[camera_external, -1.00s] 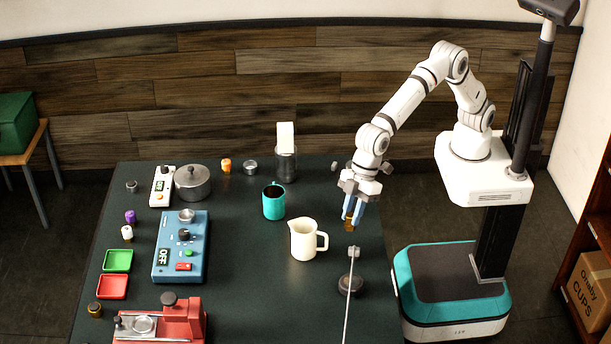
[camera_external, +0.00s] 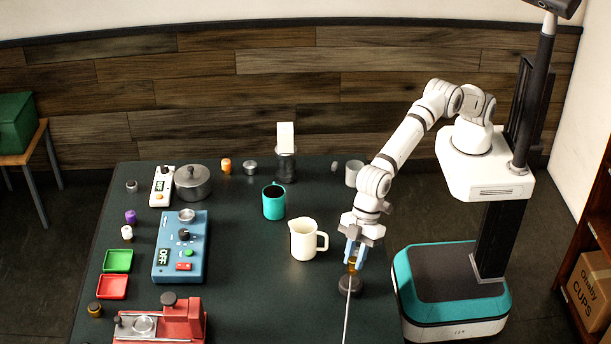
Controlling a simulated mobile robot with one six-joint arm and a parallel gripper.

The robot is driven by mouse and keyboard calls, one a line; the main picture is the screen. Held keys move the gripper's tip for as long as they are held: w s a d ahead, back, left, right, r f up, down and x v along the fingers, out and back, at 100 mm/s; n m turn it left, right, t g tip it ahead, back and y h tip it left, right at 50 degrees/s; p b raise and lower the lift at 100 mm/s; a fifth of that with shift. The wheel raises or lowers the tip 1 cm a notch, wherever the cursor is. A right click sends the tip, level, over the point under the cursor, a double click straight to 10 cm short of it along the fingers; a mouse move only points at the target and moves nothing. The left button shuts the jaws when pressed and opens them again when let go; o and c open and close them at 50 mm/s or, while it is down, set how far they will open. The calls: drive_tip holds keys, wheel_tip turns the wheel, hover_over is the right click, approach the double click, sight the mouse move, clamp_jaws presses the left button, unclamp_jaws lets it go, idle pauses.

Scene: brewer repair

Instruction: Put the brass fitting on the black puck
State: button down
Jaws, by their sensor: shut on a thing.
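My gripper (camera_external: 353,262) points down near the right edge of the table, its blue fingers shut on the brass fitting (camera_external: 352,267). The black puck (camera_external: 351,287) is a dark round disc on the table directly below the fitting. The fitting is at or just above the top of the puck; I cannot tell whether they touch. A thin grey rod (camera_external: 347,318) runs toward the front and overlaps the puck in this view.
A cream pitcher (camera_external: 304,241) stands just left of my gripper, and a teal cup (camera_external: 273,203) behind it. A light grey cup (camera_external: 354,173) stands behind my arm. A blue device (camera_external: 181,250) and a red machine (camera_external: 176,322) are at the left. The front middle is clear.

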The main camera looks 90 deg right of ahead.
sight(356, 269)
drive_tip(key=shift+f+p, duration=0.3)
drive_tip(key=shift+f, duration=1.8)
drive_tip(key=c, duration=1.2)
unclamp_jaws()
drive_tip(key=shift+r, duration=0.1)
drive_tip(key=shift+r, duration=0.2)
drive_tip(key=b+v, duration=0.2)
drive_tip(key=v, duration=0.9)
drive_tip(key=shift+d+r, duration=0.2)
drive_tip(key=shift+r, duration=0.1)
